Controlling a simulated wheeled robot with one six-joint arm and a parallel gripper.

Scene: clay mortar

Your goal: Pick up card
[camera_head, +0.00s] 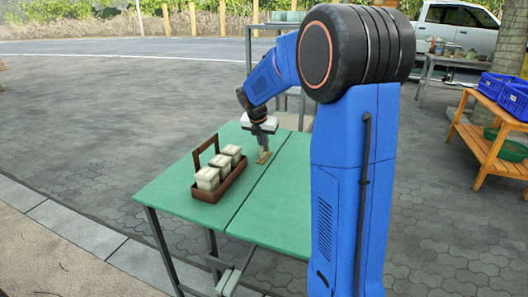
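A small tan-brown piece (263,158), which looks like the card, is on the green table (272,212) near its middle seam. My gripper (264,147) points down right above this piece, at the end of my blue arm. The fingers are small and dark in this view. I cannot tell whether they touch the piece or how far apart they are. Part of the table's right side is hidden behind my arm.
A brown wooden caddy (212,193) with a handle holds three pale lidded containers (208,178) left of the gripper. The table's front left is clear. A wooden stand (490,140) with blue crates (496,86) is far right. A white vehicle (455,30) is behind.

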